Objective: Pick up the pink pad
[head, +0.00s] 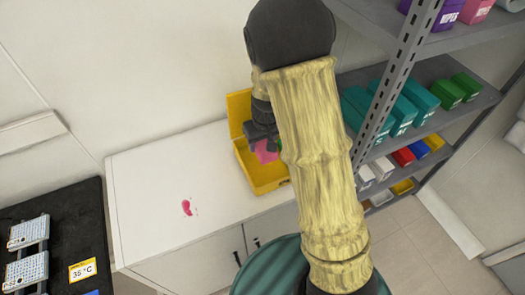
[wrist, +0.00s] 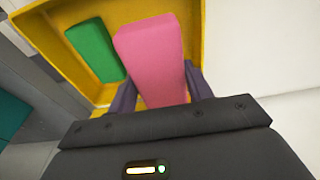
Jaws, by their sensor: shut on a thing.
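The pink pad (wrist: 152,55) is a rectangular block between the two fingers of my gripper (wrist: 160,88) in the wrist view. My gripper is shut on it. In the head view the pink pad (head: 265,151) shows below my gripper (head: 262,140), at the yellow box (head: 268,188) on the white cabinet. My arm hides part of the box there. In the wrist view the yellow box (wrist: 32,32) lies behind the pad, with a green pad (wrist: 95,48) beside it on the left. I cannot tell whether the pink pad touches the box.
The white cabinet top (head: 150,180) is mostly clear, with a pink stain (head: 187,208) on it. A metal shelf (head: 425,105) with teal boxes (head: 400,115) and other boxes stands at the right. A black surface (head: 75,225) with white racks is at the lower left.

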